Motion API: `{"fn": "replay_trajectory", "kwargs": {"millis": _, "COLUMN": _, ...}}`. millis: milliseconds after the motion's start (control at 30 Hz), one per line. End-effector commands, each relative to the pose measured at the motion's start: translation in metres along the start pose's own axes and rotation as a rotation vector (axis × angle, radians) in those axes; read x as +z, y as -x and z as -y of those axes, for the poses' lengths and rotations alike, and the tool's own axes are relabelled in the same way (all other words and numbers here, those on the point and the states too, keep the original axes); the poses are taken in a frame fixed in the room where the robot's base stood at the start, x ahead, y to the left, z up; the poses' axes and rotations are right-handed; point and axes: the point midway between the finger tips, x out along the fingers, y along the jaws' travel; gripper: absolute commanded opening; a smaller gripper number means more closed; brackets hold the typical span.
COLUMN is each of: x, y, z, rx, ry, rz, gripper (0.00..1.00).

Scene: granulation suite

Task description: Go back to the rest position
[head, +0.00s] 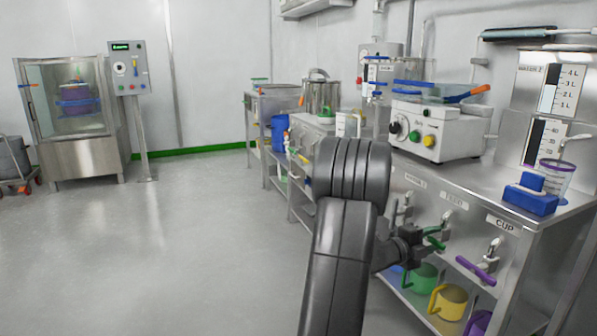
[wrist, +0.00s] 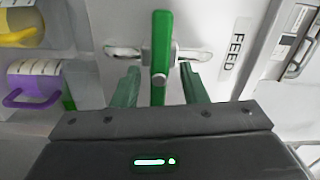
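My gripper (head: 418,240) is at the front of the steel bench, at the green-handled valve under the FEED label (head: 454,201). In the wrist view my gripper (wrist: 160,84) has its two green fingers apart, one on each side of the valve's green handle (wrist: 161,45). Gaps show between the handle and both fingers, so the gripper looks open and holds nothing. The FEED label (wrist: 235,50) is right of the handle there. My arm is stretched forward and hides part of the bench front in the head view.
A purple-handled valve (head: 475,270) sits right of the gripper under the CUP label. Green (head: 421,277), yellow (head: 448,302) and purple mugs stand on the shelf below. A white machine (head: 437,130) and a blue block (head: 531,197) are on the bench. Floor (head: 200,220) at left is clear.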

Motion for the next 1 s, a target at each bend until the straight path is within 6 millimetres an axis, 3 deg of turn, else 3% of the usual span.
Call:
{"fn": "replay_trajectory", "kwargs": {"millis": 433, "x": -0.0003, "y": 0.0005, "z": 0.0073, "rx": 0.001, "ry": 0.342, "rz": 0.000, "gripper": 0.39}}
{"fn": "replay_trajectory", "kwargs": {"millis": 1000, "x": 0.0004, "y": 0.0005, "z": 0.0041, "rx": 0.000, "ry": 0.418, "rz": -0.001, "gripper": 0.39}}
